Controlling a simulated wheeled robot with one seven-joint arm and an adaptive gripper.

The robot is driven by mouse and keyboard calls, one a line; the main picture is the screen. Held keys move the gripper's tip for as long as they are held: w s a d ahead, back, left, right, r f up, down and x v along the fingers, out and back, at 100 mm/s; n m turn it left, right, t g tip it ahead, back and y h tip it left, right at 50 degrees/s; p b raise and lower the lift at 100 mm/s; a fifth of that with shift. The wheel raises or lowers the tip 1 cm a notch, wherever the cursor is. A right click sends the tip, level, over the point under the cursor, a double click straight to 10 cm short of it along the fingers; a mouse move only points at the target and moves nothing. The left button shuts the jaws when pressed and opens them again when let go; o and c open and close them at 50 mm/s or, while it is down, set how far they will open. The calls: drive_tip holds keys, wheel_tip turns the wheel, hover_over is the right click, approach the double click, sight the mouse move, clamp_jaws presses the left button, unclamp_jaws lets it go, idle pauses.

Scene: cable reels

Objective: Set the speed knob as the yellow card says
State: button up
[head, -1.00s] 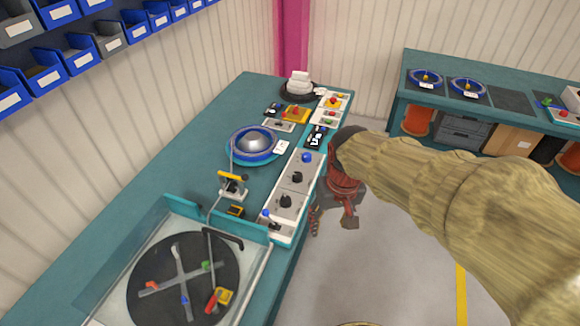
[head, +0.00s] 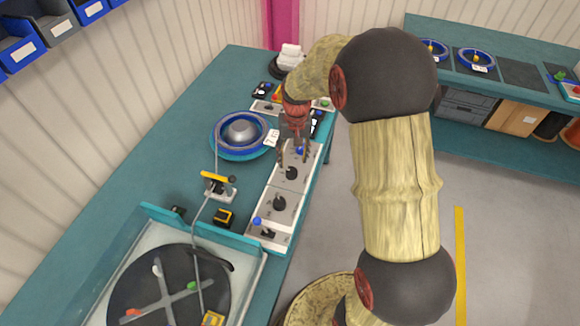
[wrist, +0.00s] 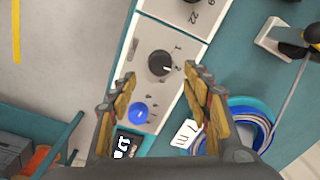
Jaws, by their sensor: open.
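The control panel strip (head: 267,206) runs along the table's right edge. It bears a black knob (head: 291,173), a second black knob (head: 280,203) and a blue knob (head: 299,151). In the wrist view a black knob (wrist: 160,63) has a white pointer line and the marks 1 and 2 beside it; the blue knob (wrist: 138,112) is below it. I cannot read which is the speed knob. My gripper (head: 294,158) is open and empty above the panel; its fingertips (wrist: 160,76) straddle the black knob's area, apart from it. I cannot make out a yellow card.
A blue cable reel (head: 241,133) with a white card (head: 271,138) lies left of the panel. A clear-walled winder with a black disc (head: 160,300) fills the near end.

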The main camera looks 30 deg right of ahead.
sight(292, 171)
wheel_tip(292, 171, down, 7)
drive_tip(key=shift+a+r+b, duration=0.1)
drive_tip(key=shift+a+b, duration=0.05)
drive_tip(key=shift+b, duration=0.75)
drive_tip(key=shift+c, duration=0.8)
drive_tip(key=c, duration=1)
